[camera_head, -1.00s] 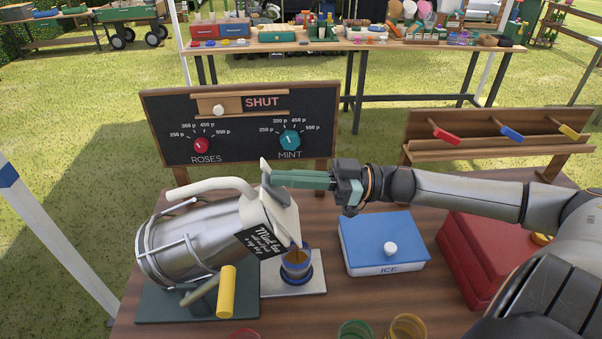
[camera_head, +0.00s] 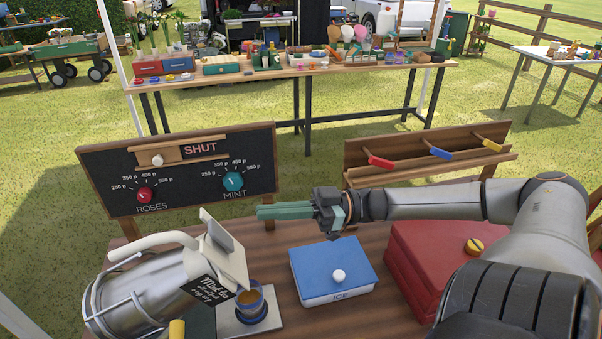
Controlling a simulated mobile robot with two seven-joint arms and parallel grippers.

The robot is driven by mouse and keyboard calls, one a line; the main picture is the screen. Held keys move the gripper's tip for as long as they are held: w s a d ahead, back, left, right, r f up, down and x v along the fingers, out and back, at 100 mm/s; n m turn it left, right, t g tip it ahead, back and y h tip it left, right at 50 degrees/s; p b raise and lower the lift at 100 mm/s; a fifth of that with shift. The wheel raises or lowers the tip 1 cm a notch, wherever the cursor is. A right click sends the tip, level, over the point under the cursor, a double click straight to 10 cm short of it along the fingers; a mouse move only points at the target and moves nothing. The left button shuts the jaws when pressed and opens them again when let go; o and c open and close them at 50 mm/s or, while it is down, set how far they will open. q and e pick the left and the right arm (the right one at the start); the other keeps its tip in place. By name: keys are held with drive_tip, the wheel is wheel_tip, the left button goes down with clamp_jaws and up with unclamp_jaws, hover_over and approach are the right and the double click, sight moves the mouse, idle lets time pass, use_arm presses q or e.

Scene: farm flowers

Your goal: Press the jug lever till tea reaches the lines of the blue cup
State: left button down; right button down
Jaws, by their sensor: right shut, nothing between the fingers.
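The silver jug (camera_head: 140,292) lies tilted at the lower left, with a white handle and top and a black "Mint tea" label (camera_head: 210,289). Its lever (camera_head: 217,232) is a grey plate at the top of the white spout part. The blue cup (camera_head: 251,301) stands below the spout on a pale plate (camera_head: 232,325), with brown tea inside; its lines are too small to read. My right gripper (camera_head: 262,211) is shut and empty, pointing left, to the right of the lever and apart from it. My left gripper is not in view.
A blue ICE box (camera_head: 333,272) with a white knob stands right of the cup. A red box (camera_head: 425,262) is further right. Behind are the SHUT board (camera_head: 180,172) with two dials and a rack (camera_head: 425,175) with coloured handles.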

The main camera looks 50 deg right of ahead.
drive_tip(key=shift+b+v, duration=0.3)
drive_tip(key=shift+v, duration=2.15)
